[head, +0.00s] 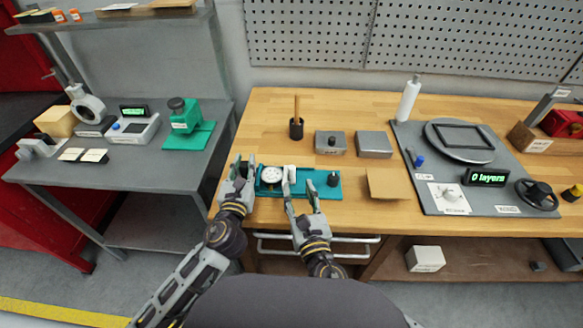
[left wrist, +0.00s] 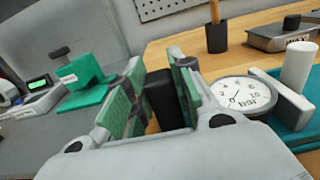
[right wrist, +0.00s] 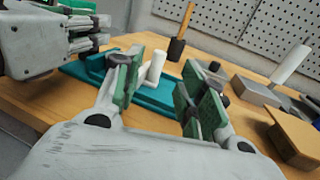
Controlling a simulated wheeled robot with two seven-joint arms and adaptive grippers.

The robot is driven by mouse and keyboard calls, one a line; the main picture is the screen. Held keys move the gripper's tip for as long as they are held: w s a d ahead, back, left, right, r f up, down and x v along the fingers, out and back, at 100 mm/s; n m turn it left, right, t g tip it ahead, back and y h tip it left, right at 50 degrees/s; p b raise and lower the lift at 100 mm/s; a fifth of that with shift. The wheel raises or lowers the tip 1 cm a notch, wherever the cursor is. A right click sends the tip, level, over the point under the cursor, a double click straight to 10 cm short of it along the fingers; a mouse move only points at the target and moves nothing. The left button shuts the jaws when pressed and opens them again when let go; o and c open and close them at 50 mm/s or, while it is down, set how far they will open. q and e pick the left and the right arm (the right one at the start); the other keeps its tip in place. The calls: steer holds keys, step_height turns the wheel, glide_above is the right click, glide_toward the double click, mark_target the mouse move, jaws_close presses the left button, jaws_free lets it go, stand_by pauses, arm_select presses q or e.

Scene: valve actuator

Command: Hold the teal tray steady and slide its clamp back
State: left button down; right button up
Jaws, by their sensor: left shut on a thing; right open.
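The teal tray (head: 318,193) lies near the front edge of the wooden bench. It carries a round white dial gauge (head: 271,174), a white upright post (left wrist: 299,62) with a pale bar beside it, and a black knob (head: 333,178) at its right end. Which part is the clamp is not marked. My left gripper (head: 243,171) is shut on a black block (left wrist: 160,97) at the tray's left end. My right gripper (head: 301,184) is open over the tray; in the right wrist view the white post (right wrist: 155,67) shows beyond and between its fingers.
A grey mat (head: 430,135) with a turntable is further right. A green press (head: 187,120) stands on the left table.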

mark_target(292, 171)
steer(key=shift+x, duration=4.7)
jaws_close()
